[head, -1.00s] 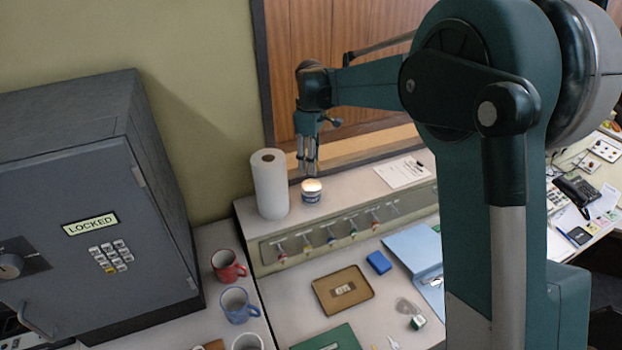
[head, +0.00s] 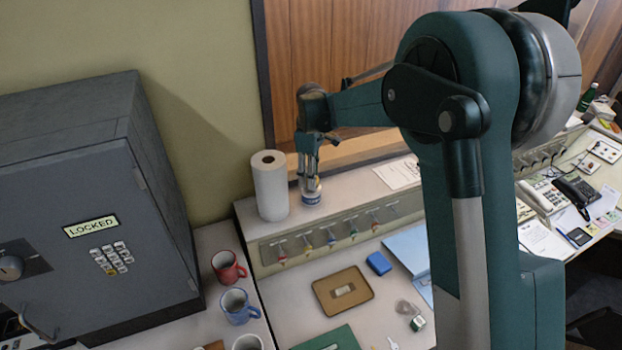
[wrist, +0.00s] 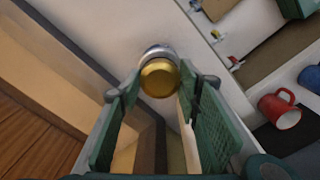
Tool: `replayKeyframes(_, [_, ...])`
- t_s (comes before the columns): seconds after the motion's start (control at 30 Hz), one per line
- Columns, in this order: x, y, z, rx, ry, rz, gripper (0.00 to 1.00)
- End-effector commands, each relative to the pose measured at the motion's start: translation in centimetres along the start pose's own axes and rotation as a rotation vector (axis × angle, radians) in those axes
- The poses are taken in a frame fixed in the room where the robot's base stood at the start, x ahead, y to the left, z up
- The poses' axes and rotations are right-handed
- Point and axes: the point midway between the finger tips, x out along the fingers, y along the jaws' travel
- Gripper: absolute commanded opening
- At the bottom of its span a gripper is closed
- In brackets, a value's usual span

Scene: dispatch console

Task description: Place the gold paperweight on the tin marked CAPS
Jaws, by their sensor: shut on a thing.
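The gold paperweight (wrist: 160,78) is round and shiny, between my fingertips in the wrist view. My gripper (head: 309,186) is shut on it and points down over the shelf. A small white and blue tin (head: 311,198) stands on the shelf just beneath the fingertips. Its rim shows behind the paperweight in the wrist view (wrist: 154,51). The paperweight is at the tin's top, but I cannot tell whether they touch. The tin's marking is too small to read, and the fingers hide part of its top in the head view.
A paper roll (head: 270,186) stands close left of the tin. A paper sheet (head: 398,173) lies to the right on the shelf. Keys hang along the shelf front. Below are a brown tray (head: 322,285), a blue box (head: 379,263) and mugs (head: 229,267). A grey safe (head: 80,220) is at left.

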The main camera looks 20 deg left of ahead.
Motion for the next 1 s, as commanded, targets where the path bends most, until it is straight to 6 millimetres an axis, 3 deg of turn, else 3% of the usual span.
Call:
replayKeyframes(0.57, [1.19,0.00,0.00,0.000,0.000,0.000,0.14])
replayKeyframes(0.6, [1.22,0.01,-0.01,0.000,0.000,0.000,0.37])
replayKeyframes(0.7, [1.16,0.00,0.00,0.000,0.000,0.000,0.49])
replayKeyframes(1.0, [1.13,0.00,0.00,0.000,0.000,0.000,0.49])
